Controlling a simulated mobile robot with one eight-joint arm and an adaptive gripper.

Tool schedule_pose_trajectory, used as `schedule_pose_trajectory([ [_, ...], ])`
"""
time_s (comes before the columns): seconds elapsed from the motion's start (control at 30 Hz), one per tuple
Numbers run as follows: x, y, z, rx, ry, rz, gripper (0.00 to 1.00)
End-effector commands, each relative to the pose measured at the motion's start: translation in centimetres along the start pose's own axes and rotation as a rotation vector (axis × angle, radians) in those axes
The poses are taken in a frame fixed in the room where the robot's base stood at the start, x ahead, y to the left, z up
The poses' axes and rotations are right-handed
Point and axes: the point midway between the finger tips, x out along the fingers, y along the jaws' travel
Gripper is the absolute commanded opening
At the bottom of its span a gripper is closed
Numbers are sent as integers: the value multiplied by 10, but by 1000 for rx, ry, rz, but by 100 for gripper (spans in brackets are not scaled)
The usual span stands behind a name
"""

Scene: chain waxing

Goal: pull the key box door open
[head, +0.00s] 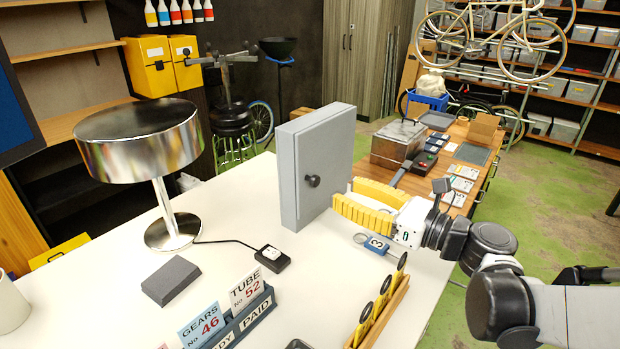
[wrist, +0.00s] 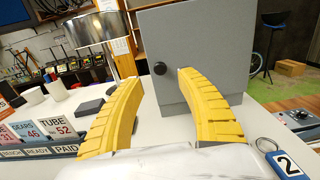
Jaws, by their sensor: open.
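The grey key box (head: 290,170) stands upright on the white table, its door (head: 327,165) closed and facing my gripper. A round black knob (head: 312,181) sits on the door. In the wrist view the door (wrist: 205,60) fills the upper middle, and the knob (wrist: 160,68) shows near its left edge. My gripper (head: 343,198) has yellow fingers and is just in front of the door. In the wrist view my gripper (wrist: 160,85) is open and empty, with the knob ahead between the fingertips and apart from them.
A chrome lamp (head: 140,140) stands left of the box. A grey block (head: 171,280), a black switch (head: 272,258) and a card holder (head: 245,320) lie on the table. A blue key tag (head: 376,245) is below my gripper. A rack of yellow-black items (head: 380,310) is in front.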

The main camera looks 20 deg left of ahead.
Motion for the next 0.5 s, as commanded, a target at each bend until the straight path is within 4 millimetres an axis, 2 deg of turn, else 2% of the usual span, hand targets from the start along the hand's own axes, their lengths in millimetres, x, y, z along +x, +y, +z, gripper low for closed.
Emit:
schedule_pose_trajectory([
  [0.1, 26, 2, -2, 0, 0, 6, 44],
  [0.3, 62, 1, -2, -1, 0, 3, 44],
  [0.5, 80, 0, -1, -1, 0, 2, 44],
])
